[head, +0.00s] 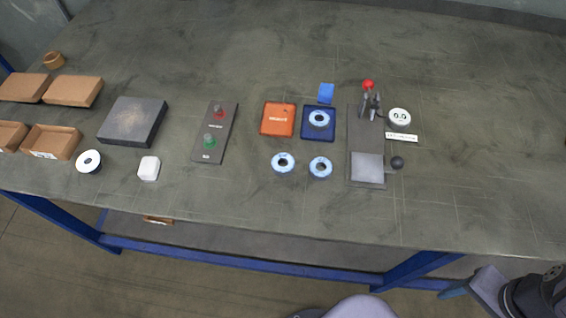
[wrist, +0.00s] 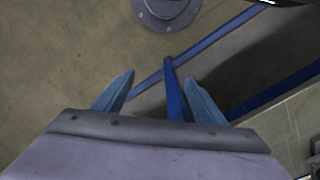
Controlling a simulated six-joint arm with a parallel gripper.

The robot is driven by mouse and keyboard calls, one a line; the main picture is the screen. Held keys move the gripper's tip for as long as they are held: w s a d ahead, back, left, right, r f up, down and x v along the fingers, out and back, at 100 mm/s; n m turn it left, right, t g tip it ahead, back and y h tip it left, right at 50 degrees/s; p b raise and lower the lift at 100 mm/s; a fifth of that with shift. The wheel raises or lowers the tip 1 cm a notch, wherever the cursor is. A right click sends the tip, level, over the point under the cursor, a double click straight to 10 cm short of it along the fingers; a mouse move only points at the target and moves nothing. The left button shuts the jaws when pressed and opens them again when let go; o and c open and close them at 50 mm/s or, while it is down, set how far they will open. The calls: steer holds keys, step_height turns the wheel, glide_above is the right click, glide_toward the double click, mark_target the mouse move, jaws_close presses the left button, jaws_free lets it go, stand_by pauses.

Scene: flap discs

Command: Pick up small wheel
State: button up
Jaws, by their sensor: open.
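Several small ring-shaped wheels with blue faces show in the head view. One wheel (head: 283,162) lies flat on the table, left of a second wheel (head: 320,167). A third wheel (head: 319,119) sits in the dark blue square tray (head: 333,136). The frames do not show which one is meant by the small wheel. My gripper (wrist: 158,77) is open and empty in the wrist view, with its two blue fingers apart over the floor beside the table frame. No wheel is in the wrist view.
The right side of the table (head: 490,150) is clear.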

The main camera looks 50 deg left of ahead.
stand_by(0.4)
steer(key=w+a+r+n+g+p, duration=0.1)
steer(key=w+a+r+n+p, duration=0.25)
steer(key=a+r+p, duration=0.45)
step_height(320, 180, up, 3)
steer(key=n+t+p, duration=0.1)
steer(key=n+p, duration=0.7)
steer(key=n, duration=0.4)
glide_above(283, 167)
steer(key=shift+w+a+r, duration=0.1)
steer(key=shift+a, duration=0.1)
steer(key=shift+d+f+p, duration=0.2)
steer(key=shift+f+p, duration=0.1)
steer(key=shift+f, duration=0.1)
steer(key=shift+f+p, duration=0.95)
steer(key=shift+f, duration=1.25)
